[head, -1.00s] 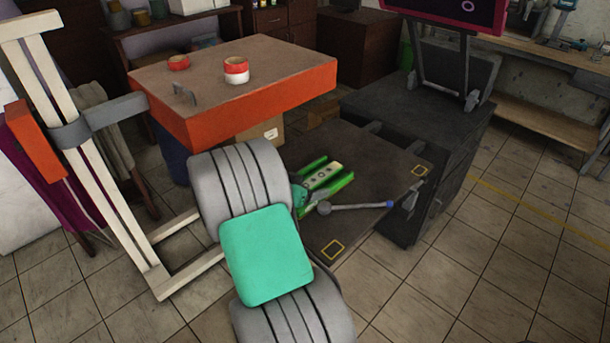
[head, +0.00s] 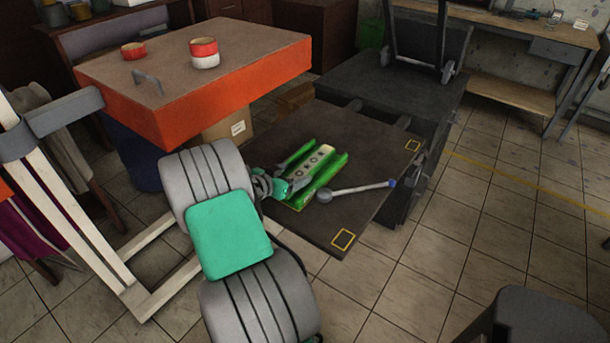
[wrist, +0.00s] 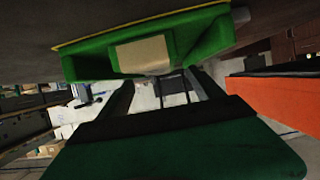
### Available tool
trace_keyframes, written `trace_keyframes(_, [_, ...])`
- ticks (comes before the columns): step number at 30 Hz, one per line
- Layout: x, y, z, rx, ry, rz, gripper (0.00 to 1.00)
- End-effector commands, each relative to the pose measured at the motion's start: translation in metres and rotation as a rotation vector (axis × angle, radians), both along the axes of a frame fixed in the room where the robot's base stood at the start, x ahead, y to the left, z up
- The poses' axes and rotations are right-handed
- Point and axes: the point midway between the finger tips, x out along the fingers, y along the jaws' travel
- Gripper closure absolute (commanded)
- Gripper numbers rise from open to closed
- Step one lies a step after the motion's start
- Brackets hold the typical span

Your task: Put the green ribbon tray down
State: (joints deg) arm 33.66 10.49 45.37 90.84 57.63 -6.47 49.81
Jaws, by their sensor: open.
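The green ribbon tray (head: 325,172), with a pale strip down its middle, lies on the dark flat platform (head: 370,150). In the wrist view the tray's end (wrist: 215,45) shows with a beige block in it, close to a yellow line on the platform surface. My gripper (head: 291,186) is at the tray's near left end, low over the platform. In the wrist view my gripper's two dark fingers (wrist: 165,88) stand apart with a gap between them, near the tray's end. Whether they touch the tray is unclear.
A grey rod-like tool (head: 355,190) with a round head lies right of the tray. Yellow-outlined squares mark the platform's corners. An orange-sided table (head: 240,95) with red and white rolls stands at left.

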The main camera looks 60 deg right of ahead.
Motion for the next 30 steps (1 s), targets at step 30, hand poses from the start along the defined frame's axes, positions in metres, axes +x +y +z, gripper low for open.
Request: trace_keyframes(30, [-0.013, -0.058, -0.02, 0.0, -0.001, -0.001, 0.56])
